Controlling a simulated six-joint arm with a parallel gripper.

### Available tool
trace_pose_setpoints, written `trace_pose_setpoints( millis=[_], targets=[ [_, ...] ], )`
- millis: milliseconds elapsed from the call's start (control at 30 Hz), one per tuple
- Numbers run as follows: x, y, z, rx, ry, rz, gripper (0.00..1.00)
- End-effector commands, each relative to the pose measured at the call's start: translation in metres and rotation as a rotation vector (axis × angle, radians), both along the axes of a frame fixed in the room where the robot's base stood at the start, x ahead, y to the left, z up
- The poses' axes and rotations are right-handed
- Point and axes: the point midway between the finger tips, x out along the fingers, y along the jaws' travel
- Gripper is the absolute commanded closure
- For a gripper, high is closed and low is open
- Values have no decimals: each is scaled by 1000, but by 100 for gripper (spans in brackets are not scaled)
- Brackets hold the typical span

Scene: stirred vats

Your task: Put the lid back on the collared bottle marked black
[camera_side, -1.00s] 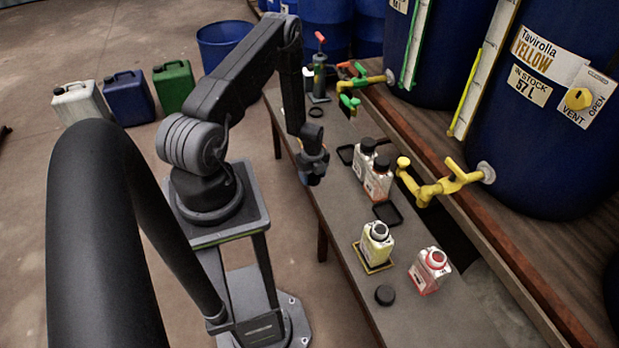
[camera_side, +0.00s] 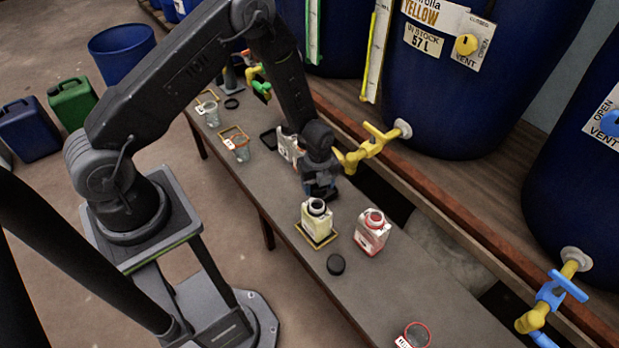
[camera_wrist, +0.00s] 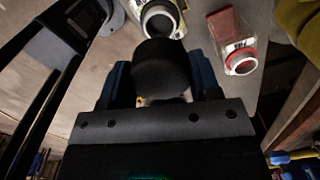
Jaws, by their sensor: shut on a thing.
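My gripper (camera_side: 320,190) hangs over the bench, just behind the open bottles. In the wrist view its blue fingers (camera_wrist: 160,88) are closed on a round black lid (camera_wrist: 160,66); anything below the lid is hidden. A pale yellow bottle with a dark-ringed open neck (camera_side: 317,220) stands upright on a yellow-edged mat; its mouth also shows in the wrist view (camera_wrist: 160,20). A red-collared open bottle (camera_side: 372,232) stands to its right and also shows in the wrist view (camera_wrist: 240,62). Another black lid (camera_side: 335,264) lies on the bench. The bottles' markings are too small to read.
A white-labelled bottle (camera_side: 289,148) stands behind my gripper, partly hidden. A yellow tap (camera_side: 372,148) juts out close to my gripper's right. A beaker with a red rim (camera_side: 416,336) stands at the front. The bench (camera_side: 370,290) is clear around the loose lid.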

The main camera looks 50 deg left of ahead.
Motion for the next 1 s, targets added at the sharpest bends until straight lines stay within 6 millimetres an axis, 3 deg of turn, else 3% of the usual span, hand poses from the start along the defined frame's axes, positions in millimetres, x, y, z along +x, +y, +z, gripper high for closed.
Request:
trace_pose_setpoints(
  millis=[600, 1000],
  targets=[
    [0, 1, -52, 0, 0, 1, 65],
    [0, 1, -60, 1, -1, 1, 65]
  ],
)
